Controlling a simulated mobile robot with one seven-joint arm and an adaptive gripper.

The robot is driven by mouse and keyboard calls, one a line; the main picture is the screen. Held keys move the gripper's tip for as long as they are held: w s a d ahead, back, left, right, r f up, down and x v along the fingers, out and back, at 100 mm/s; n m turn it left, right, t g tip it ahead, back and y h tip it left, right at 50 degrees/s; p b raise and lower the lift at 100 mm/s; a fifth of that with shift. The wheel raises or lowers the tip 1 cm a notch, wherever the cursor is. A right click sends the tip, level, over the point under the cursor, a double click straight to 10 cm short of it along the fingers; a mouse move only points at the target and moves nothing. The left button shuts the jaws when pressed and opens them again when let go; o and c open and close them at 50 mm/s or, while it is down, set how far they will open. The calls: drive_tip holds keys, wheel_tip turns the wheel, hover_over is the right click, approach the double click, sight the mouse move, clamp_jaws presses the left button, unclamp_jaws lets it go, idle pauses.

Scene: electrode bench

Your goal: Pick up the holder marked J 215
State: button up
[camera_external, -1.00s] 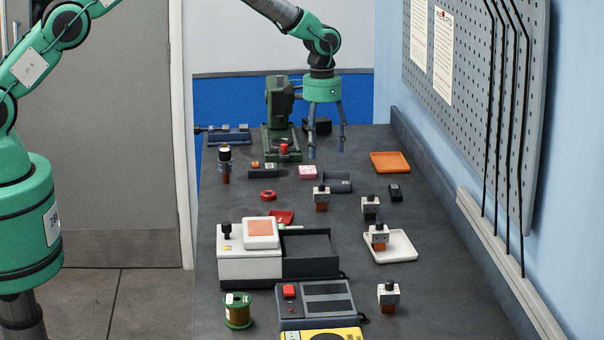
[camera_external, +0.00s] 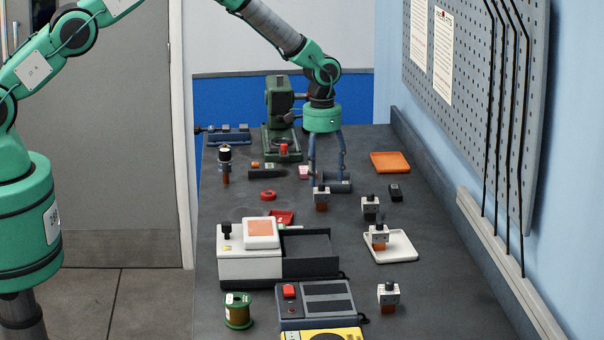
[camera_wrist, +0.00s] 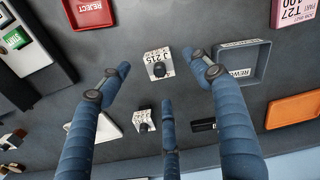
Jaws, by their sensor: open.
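I see no clear contact. A second, similar holder (camera_wrist: 143,121) shows below it there, its label unreadable.
A grey tray (camera_wrist: 262,66), label partly hidden, lies close to the holder's right in the wrist view. A red REJECT tray (camera_wrist: 88,16) and an orange tray (camera_external: 390,162) are farther off. Other holders stand at right, one in a white tray (camera_external: 405,249).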

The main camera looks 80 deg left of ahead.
sight(322, 190)
drive_tip(key=shift+f, duration=0.1)
drive_tip(key=shift+f+p, duration=0.3)
drive_tip(key=shift+f, duration=2.25)
drive_tip(key=shift+r, duration=0.1)
clamp_jaws()
